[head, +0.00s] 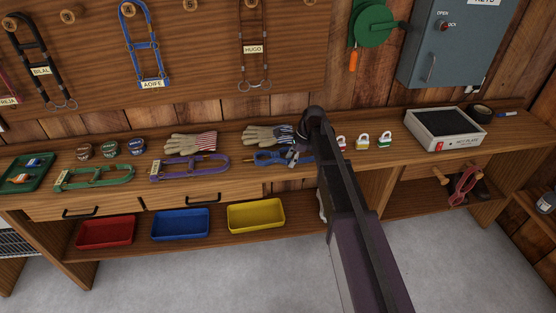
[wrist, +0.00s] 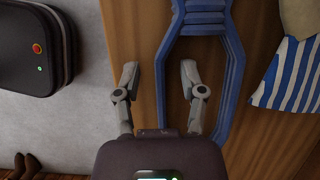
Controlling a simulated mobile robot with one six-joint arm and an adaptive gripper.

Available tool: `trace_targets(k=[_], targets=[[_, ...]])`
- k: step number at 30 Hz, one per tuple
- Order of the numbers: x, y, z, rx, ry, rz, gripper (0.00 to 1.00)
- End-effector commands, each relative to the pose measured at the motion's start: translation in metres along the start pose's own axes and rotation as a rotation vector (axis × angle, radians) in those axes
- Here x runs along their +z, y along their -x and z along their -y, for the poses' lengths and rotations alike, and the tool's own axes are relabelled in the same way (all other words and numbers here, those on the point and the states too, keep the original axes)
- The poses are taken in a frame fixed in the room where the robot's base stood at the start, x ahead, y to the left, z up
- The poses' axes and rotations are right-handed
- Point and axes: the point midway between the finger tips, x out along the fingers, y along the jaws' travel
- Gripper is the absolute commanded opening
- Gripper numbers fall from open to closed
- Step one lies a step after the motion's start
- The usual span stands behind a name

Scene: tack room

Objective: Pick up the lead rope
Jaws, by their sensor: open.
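My gripper (head: 297,156) is open and empty over the front of the bench, close to a blue halter (head: 266,158). In the wrist view, the blue halter (wrist: 207,28) lies under the open gripper (wrist: 158,72), and its left strap runs partly between the fingers. The right finger overlaps the halter's middle gap. I cannot tell the height of the fingers above it. I see no clear lead rope. A red looped thing (head: 463,186) hangs from a peg at the right, but I cannot tell whether it is a rope.
Striped gloves (head: 262,134) lie just behind the blue halter. A purple halter (head: 190,167) and green halter (head: 95,178) lie to the left. Red, blue and yellow trays (head: 256,214) fill the shelf below.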

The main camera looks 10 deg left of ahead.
Motion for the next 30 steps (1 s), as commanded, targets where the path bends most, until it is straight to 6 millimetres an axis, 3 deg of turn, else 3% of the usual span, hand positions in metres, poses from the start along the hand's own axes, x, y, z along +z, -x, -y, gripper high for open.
trace_targets(k=[16, 17, 21, 22, 30], targets=[[0.0000, 0.0002, 0.0000, 0.000, -0.001, 0.000, 0.53], [-0.0004, 0.0003, 0.0000, 0.000, -0.001, 0.000, 0.47], [-0.0006, 0.0004, 0.0001, 0.000, -0.002, 0.000, 0.05], [-0.0006, 0.0004, 0.0001, 0.000, -0.002, 0.000, 0.00], [-0.0003, 0.0003, 0.0001, 0.000, -0.001, 0.000, 0.00]])
